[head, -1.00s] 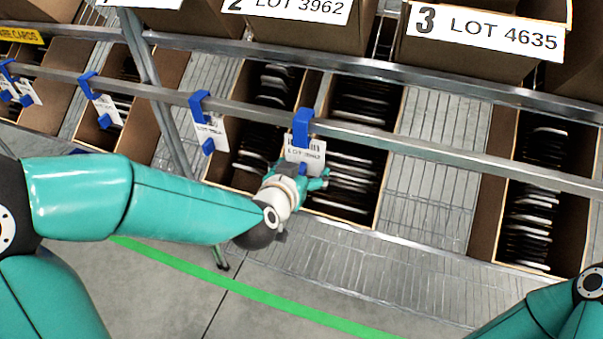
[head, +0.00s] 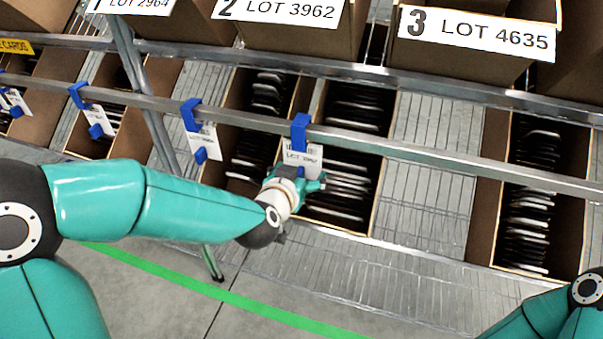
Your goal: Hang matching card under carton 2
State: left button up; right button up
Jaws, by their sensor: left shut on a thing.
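The hook appears to lie over the rail. The card's small print looks like LOT 3962. My left gripper (head: 299,181) is at the card's lower end, shut on it and partly hiding it. Only part of my right arm shows at bottom right; its gripper is out of view.
Other cards hang by blue hooks on the rail to the left, the nearest one (head: 203,138) close by. Carton 3 (head: 470,60) stands to the right. Open boxes of dark flat items (head: 530,200) lie behind and below the rail. The rail right of the held card is clear.

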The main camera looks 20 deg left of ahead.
pick_arm(q)
jog(key=shift+f, duration=0.15)
jog(key=o, duration=0.9)
jog(key=shift+c, duration=0.2)
